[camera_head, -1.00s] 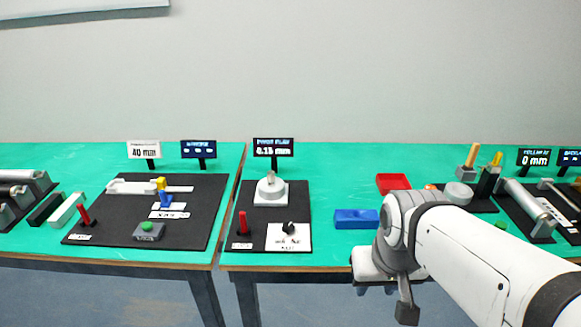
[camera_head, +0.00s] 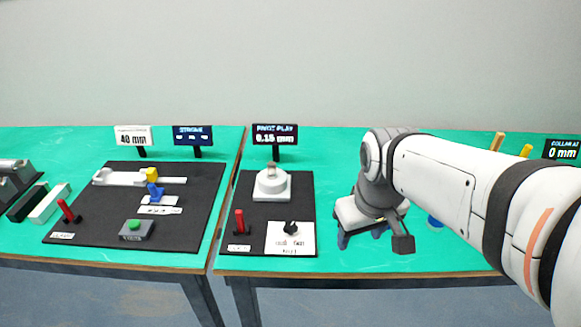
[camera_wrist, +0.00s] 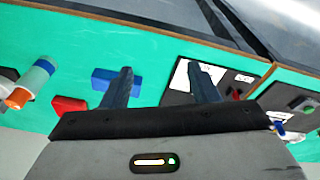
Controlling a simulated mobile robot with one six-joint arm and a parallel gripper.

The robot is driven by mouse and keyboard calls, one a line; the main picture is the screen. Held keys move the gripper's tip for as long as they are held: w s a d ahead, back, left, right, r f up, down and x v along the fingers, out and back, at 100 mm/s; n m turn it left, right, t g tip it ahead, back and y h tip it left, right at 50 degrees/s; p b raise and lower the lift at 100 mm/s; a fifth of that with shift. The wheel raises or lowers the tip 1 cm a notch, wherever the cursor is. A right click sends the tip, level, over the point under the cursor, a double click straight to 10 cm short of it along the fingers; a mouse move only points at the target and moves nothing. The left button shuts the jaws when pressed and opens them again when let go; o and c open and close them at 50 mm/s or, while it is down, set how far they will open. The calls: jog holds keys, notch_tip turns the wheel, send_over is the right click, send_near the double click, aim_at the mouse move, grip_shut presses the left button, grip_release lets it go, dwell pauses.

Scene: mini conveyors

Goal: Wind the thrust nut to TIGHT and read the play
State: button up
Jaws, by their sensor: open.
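The pivot play station is a black board (camera_head: 295,205) on the green table. The small sign at its back (camera_head: 275,134) reads PIVOT PLAY 0.15 mm.
Left is another black board (camera_head: 205,215) with a green button (camera_head: 134,224), a blue part (camera_head: 155,191) and a STROKE sign (camera_head: 192,135). A gap separates the two tables. The wrist view shows a blue tray (camera_wrist: 108,80) and red tray (camera_wrist: 68,106).

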jog(key=w+a+f+n+g+b, duration=0.1)
jog(key=w+a+f+n+b, duration=0.35)
jog(key=w+a+n, duration=0.4)
jog(key=n+g+b, duration=0.1)
jog(key=n+b, duration=0.2)
jog(key=n, duration=0.4)
send_over(288, 225)
jog(key=shift+s+d+f, duration=0.15)
jog(key=shift+s+f, duration=0.05)
jog(key=shift+f, duration=0.9)
jog(key=shift+w+f, duration=0.1)
jog(key=shift+f, duration=0.1)
notch_tip(288, 225, down, 7)
jog(key=shift+f+b, duration=0.1)
jog(key=shift+b, duration=0.3)
jog(key=shift+c, duration=0.5)
